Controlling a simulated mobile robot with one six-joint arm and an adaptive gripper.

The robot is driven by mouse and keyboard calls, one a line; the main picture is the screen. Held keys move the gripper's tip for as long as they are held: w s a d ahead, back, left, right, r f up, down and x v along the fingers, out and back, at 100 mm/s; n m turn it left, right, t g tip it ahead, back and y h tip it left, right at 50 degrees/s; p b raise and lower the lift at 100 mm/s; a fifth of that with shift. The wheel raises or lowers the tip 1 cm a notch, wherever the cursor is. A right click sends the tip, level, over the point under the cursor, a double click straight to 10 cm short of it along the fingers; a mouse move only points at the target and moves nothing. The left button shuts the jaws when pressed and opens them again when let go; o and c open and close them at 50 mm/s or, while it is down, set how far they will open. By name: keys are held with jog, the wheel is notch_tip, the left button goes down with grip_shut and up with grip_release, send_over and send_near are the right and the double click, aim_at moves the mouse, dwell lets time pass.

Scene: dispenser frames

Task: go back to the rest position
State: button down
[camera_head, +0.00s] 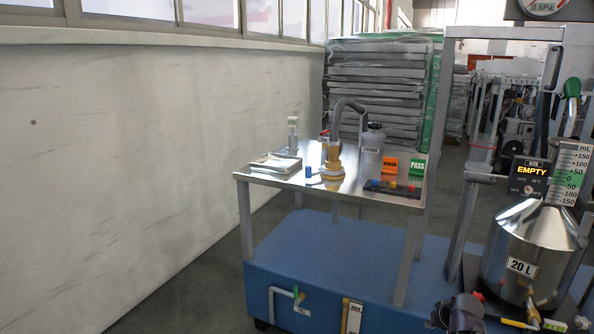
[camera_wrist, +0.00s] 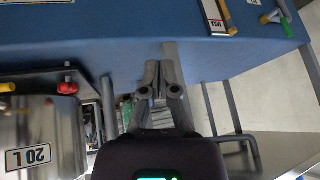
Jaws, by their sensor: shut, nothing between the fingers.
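My gripper (camera_wrist: 161,74) shows in the wrist view with its two grey fingers together and nothing between them. It is over the side of a blue base (camera_wrist: 95,45) and appears apart from it. A dark jointed part at the bottom right of the head view looks like my arm; the fingers cannot be made out clearly there. A steel vessel (camera_head: 528,250) marked 20 L stands at the right, with a display reading EMPTY above it. The vessel (camera_wrist: 40,125) also shows at the lower left of the wrist view.
A green-handled nozzle (camera_head: 573,88) hangs at the right. Floor at left is clear.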

jog(key=s+a+f+n+g, duration=0.1)
jog(key=s+a+g, duration=0.2)
jog(key=a, duration=0.8)
jog(key=s+a+f+n+g, duration=0.2)
jog(key=s+a+g, duration=0.15)
jog(key=a, duration=0.85)
notch_tip(320, 180, up, 35)
jog(key=p, duration=3.5)
jog(key=shift+s+d+r, duration=0.15)
jog(key=shift+s+r, duration=0.05)
jog(key=shift+s, duration=0.05)
